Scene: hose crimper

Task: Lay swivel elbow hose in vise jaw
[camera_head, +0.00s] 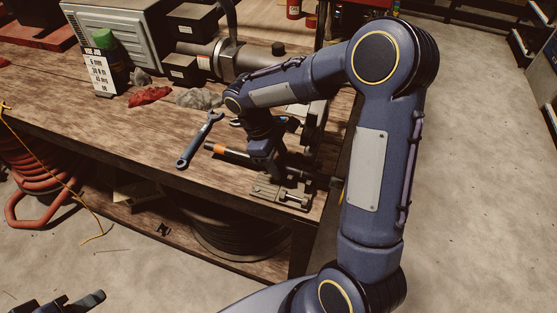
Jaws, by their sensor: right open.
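The hose (232,153) is a dark tube with an orange band near its left end. It lies at the front right of the workbench, running left to right. The vise (281,193) is a small metal one at the bench's front right corner, just below my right gripper; its jaw is partly hidden by the gripper. My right gripper (267,172) points down over the hose and is open. Whether the hose touches the vise jaw I cannot tell. My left gripper (78,302) shows only partly at the bottom left, away from the bench.
A blue wrench (200,139) lies left of the hose. A grey machine (120,40) and dark boxes (197,22) stand behind. A red coiled hose (38,170) is at the left.

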